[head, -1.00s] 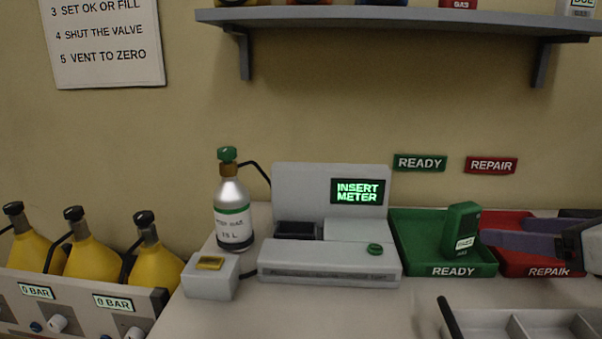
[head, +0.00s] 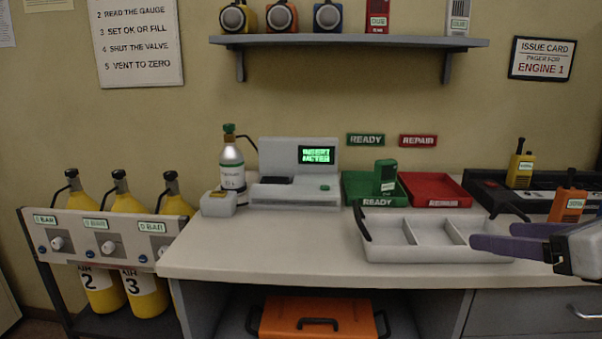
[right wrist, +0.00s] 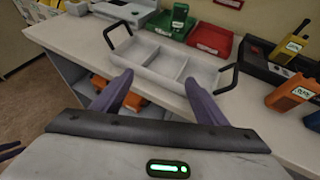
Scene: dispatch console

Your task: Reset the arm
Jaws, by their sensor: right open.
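My right gripper (head: 494,237) is open and empty, with its purple fingers by the right end of the white divided tray (head: 385,250). In the right wrist view the open fingers (right wrist: 158,82) point toward this tray. A green meter (head: 385,172) stands upright in the green READY tray (head: 352,190), apart from the gripper. The meter also shows in the right wrist view (right wrist: 179,18).
The red REPAIR tray (head: 434,189) is empty. The test station (head: 298,192) has a lit screen, with a gas bottle (head: 232,168) beside it. A charger (head: 490,195) with handheld radios stands at the right. The counter front (head: 260,255) is clear.

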